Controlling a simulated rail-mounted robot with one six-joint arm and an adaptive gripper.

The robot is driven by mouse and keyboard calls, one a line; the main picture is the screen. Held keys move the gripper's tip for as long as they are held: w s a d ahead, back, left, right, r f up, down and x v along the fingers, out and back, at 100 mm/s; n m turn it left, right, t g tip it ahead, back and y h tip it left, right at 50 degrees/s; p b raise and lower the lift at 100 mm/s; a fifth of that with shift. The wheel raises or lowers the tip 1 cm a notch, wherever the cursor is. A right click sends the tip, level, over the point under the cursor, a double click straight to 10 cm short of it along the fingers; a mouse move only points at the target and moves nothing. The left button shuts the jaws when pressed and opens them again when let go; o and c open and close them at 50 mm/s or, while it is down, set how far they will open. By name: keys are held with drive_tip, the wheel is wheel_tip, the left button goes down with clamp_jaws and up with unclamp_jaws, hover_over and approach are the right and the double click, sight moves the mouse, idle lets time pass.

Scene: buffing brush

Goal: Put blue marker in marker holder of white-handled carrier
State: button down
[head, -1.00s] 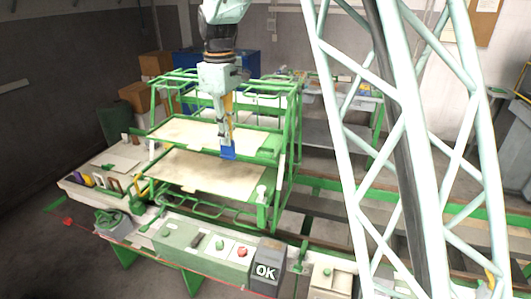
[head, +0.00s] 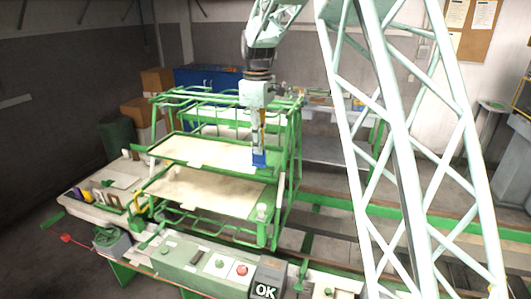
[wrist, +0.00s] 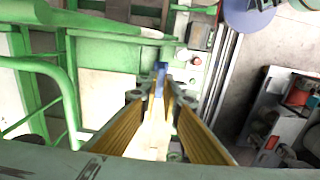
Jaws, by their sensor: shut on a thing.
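The blue marker (head: 260,159) is a blue block-like piece at the lower end of my gripper (head: 259,143). In the wrist view the blue marker (wrist: 160,78) shows between the tips of the yellow-sided fingers of my gripper (wrist: 158,95), which are shut on it. It hangs near the right end of the shelves of the green carrier (head: 293,140). A small white cup-like piece (head: 262,211) stands at the carrier's front right corner, below the marker; I cannot tell whether it is the marker holder. The handle's colour is not clear.
A control panel with a green and a red button (head: 241,270) and an OK box (head: 268,277) lies in front. A tray of small coloured items (head: 105,200) is at the left. A pale lattice mast (head: 400,150) crosses the right side.

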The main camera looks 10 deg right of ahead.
sight(265, 152)
drive_tip(key=shift+w+d, duration=0.4)
drive_tip(key=shift+d, duration=0.35)
drive_tip(key=shift+w+d+f, duration=0.1)
drive_tip(key=shift+d+f, duration=0.1)
drive_tip(key=shift+f, duration=0.45)
drive_tip(key=shift+w+d+f, duration=0.1)
drive_tip(key=shift+d+f, duration=0.1)
drive_tip(key=shift+f, duration=0.4)
drive_tip(key=shift+w+d+f, duration=0.1)
drive_tip(key=shift+d+f, duration=0.1)
drive_tip(key=shift+f, duration=0.45)
drive_tip(key=shift+f, duration=0.1)
drive_tip(key=c, duration=3.1)
unclamp_jaws()
